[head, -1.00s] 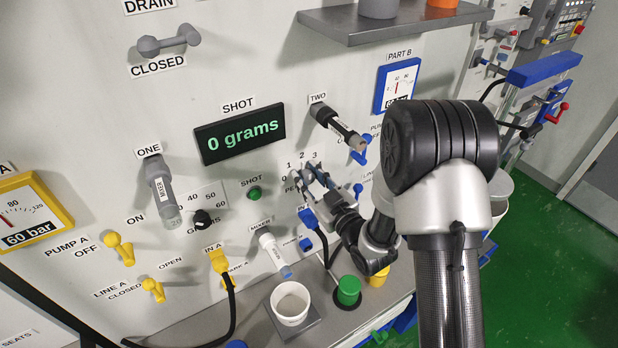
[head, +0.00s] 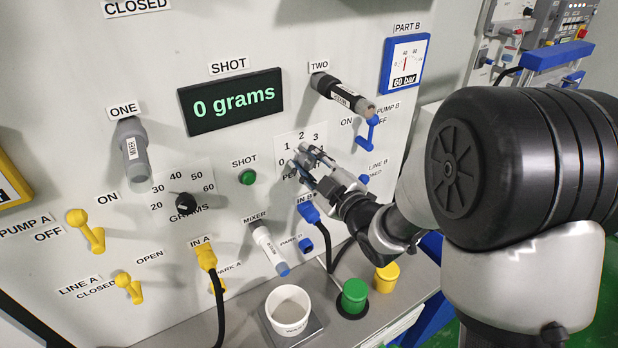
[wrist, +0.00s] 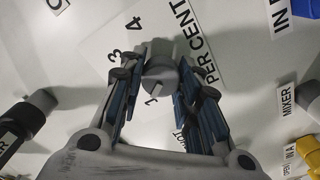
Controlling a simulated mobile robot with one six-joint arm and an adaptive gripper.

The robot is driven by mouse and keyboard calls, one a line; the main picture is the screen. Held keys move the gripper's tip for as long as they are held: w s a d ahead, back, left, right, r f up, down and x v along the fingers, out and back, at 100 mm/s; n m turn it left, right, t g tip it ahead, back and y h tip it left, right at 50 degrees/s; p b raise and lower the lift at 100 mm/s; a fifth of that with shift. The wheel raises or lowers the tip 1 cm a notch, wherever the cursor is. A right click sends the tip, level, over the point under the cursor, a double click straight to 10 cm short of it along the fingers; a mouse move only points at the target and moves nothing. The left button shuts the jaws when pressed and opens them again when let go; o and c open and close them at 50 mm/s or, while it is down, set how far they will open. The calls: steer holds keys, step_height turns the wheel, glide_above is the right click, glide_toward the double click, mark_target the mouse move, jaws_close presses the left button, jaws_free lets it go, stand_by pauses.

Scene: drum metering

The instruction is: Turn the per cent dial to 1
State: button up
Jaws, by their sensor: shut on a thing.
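The per cent dial is a grey round knob in the wrist view (wrist: 160,62), on a white scale plate lettered PER CENT. My gripper (head: 308,160) reaches it on the panel, and its fingers are closed on the knob's two sides; in the wrist view my gripper (wrist: 158,80) comes from below.
The blue IN B plug (head: 309,212) and its hose sit just below my gripper. The TWO mixer handle (head: 343,96) sticks out above it. The green SHOT button (head: 247,177) and grams dial (head: 186,203) are left. A white cup (head: 289,312) stands below.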

steer(key=shift+n+b, duration=1)
steer(key=shift+b, duration=0.3)
steer(key=shift+c, duration=0.3)
